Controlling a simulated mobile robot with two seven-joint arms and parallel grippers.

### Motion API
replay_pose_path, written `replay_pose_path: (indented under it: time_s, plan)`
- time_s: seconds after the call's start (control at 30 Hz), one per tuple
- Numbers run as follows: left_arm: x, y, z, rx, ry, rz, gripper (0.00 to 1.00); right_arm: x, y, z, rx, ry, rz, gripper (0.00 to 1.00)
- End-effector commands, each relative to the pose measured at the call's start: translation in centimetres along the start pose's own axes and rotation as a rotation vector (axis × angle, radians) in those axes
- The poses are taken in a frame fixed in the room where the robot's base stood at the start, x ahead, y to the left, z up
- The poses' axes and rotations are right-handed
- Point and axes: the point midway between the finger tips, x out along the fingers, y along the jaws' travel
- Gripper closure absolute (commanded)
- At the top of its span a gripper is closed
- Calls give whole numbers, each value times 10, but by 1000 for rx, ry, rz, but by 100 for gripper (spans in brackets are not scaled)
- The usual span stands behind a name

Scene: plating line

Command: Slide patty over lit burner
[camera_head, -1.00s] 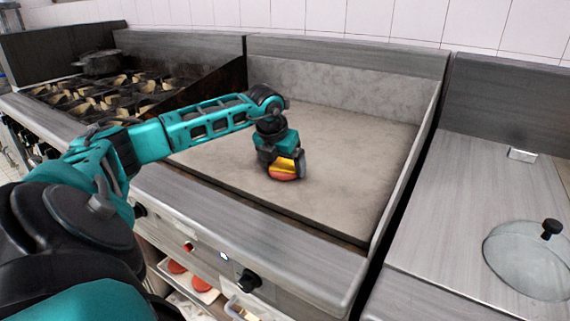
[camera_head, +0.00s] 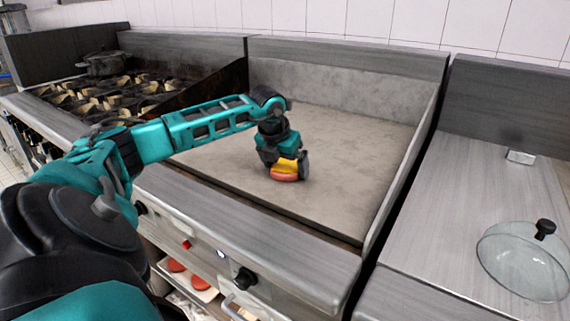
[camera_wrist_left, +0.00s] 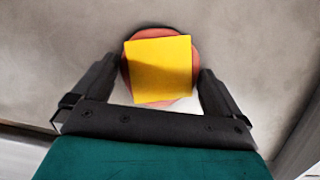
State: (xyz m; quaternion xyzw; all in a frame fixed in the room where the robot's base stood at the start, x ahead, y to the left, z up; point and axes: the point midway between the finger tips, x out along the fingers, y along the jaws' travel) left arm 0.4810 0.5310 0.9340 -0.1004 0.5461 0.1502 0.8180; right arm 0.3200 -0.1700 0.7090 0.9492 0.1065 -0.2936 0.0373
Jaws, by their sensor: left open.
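The patty (camera_head: 284,178) is pinkish-red and round, with a yellow square slice (camera_head: 287,166) on top. In the left wrist view the patty (camera_wrist_left: 131,82) shows around the yellow slice (camera_wrist_left: 160,68). My left gripper (camera_head: 282,168) is down at the griddle with its fingers on either side of the patty. In the left wrist view the left gripper (camera_wrist_left: 159,80) is open, and the fingers look close to the patty's sides; I cannot tell whether they touch it. My right gripper is not in view.
A burner range (camera_head: 105,95) with a dark pot (camera_head: 103,63) stands left of the griddle. Control knobs (camera_head: 246,278) line the front. Below, a tray holds red patties (camera_head: 200,282). A glass lid (camera_head: 522,262) lies on the right counter. The griddle's right side is clear.

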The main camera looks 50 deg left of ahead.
Motion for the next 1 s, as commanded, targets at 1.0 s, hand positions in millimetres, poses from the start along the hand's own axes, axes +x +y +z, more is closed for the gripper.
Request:
replay_pose_path:
  time_s: [1.0]
  plan:
    - [-130,0,0,0,0,0,0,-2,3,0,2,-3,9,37]
